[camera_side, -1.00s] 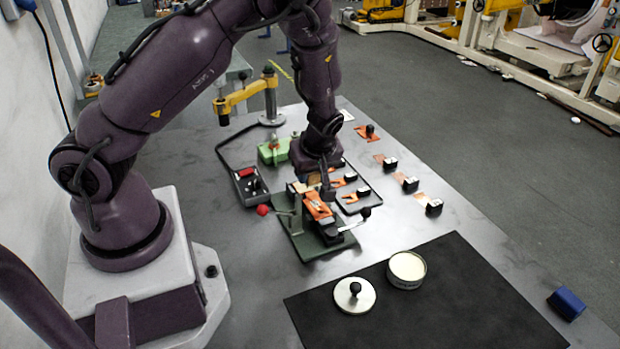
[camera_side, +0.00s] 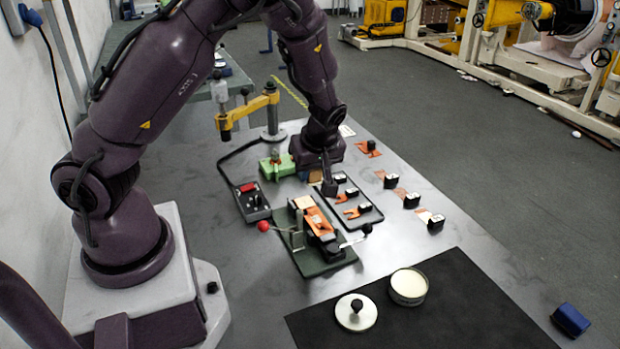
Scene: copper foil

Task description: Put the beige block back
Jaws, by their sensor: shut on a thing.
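My gripper (camera_side: 328,186) points down over the left side of the black-rimmed tray (camera_side: 376,217), at the back right of the dark green fixture (camera_side: 322,262). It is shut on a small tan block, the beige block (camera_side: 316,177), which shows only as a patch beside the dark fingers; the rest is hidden. I cannot tell whether the block touches anything below. The fixture holds an orange copper piece (camera_side: 318,220) with a pale part at its back end. A red-knobbed lever (camera_side: 263,226) and a black-knobbed lever (camera_side: 367,229) stick out from its sides.
Black-topped orange pieces lie in the tray, and several more (camera_side: 411,201) lie in a row to its right. A control box (camera_side: 252,201), a green device (camera_side: 277,169) and a yellow arm stand (camera_side: 249,107) are at left. A round tin (camera_side: 408,286) and lid (camera_side: 356,311) occupy the black mat (camera_side: 450,310).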

